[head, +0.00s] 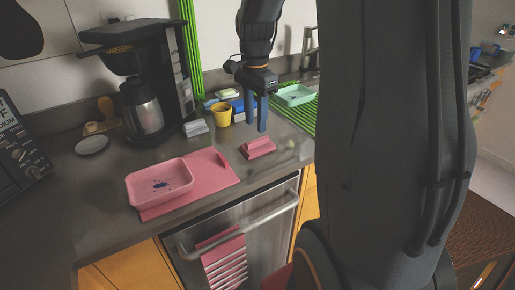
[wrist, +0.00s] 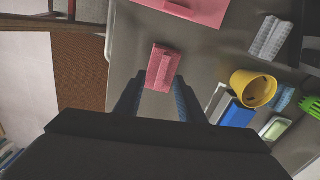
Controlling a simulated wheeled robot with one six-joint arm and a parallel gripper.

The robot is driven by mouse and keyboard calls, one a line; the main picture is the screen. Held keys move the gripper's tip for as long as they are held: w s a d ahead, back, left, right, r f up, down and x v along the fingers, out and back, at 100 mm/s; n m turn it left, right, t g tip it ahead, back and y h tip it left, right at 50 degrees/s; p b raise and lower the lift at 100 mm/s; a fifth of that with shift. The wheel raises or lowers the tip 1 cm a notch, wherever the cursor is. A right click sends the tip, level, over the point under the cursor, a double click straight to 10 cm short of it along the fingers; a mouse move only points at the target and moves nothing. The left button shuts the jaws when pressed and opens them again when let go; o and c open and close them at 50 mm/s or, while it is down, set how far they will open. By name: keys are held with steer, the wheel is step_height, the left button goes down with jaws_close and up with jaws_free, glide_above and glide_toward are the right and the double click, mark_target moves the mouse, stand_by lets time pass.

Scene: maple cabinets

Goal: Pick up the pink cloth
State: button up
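A small folded pink cloth (head: 258,148) lies on the grey counter near its front edge. It also shows in the wrist view (wrist: 163,68), just beyond my fingertips and between their lines. My gripper (head: 254,120) points down above the counter, over and slightly behind the cloth. In the wrist view my gripper (wrist: 158,97) has its two blue-grey fingers apart with nothing between them. No contact with the cloth shows.
A pink tray (head: 159,183) sits on a pink mat (head: 218,171) to the left. A yellow cup (head: 221,114), a grey ridged block (head: 195,128) and a coffee maker (head: 143,85) stand behind. A pink striped towel (head: 222,250) hangs on the front handle (head: 252,222).

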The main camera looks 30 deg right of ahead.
mark_target(257, 140)
steer(key=shift+w+d+m, duration=0.4)
steer(key=shift+d+m, duration=0.3)
steer(key=shift+d, duration=0.05)
steer(key=shift+a+f+p, duration=0.15)
steer(key=shift+f+p, duration=1.15)
steer(key=shift+f, duration=2.4)
jaws_close()
